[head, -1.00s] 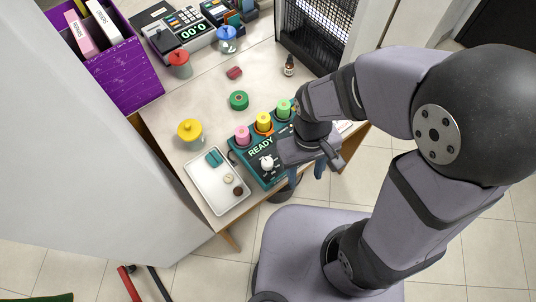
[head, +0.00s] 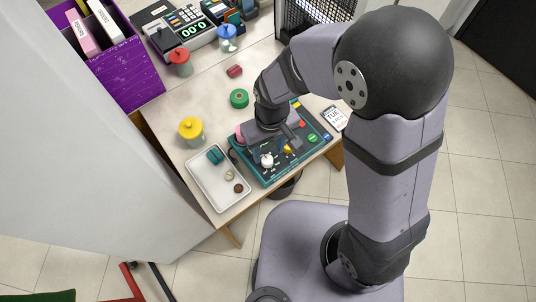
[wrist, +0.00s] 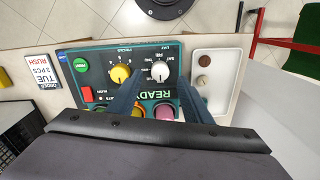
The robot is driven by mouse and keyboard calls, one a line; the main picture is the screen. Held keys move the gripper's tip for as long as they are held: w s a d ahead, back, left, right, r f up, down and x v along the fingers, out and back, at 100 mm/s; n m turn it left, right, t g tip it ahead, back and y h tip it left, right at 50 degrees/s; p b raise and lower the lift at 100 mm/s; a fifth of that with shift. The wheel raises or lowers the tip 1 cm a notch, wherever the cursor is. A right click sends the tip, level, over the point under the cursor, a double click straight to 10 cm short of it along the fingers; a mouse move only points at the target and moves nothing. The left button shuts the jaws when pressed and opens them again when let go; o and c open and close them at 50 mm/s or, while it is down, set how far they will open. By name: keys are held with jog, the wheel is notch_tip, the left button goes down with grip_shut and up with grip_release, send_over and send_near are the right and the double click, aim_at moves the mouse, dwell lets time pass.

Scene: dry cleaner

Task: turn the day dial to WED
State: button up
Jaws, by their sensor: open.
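The white day dial (wrist: 160,71) is on a dark teal control panel (wrist: 105,65), with small day labels around it; I cannot tell which day it points to. In the head view the dial (head: 267,160) shows just below my gripper (head: 272,148). In the wrist view my gripper (wrist: 165,82) is open, its two dark fingers on either side of the dial. I cannot tell whether they touch it. A yellow dial (wrist: 120,73) sits beside the white one. An order ticket (wrist: 42,81) reads TUE, 3 PCS, RUSH.
A white tray (wrist: 219,71) with small items lies close beside the panel. The panel has a green button (wrist: 80,65) and a red switch (wrist: 87,94). A yellow-lidded jar (head: 190,129) and a green tape roll (head: 239,98) stand behind on the table.

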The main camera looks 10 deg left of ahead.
aim_at(268, 159)
jog(key=shift+f, duration=2.3)
jog(key=c, duration=1.1)
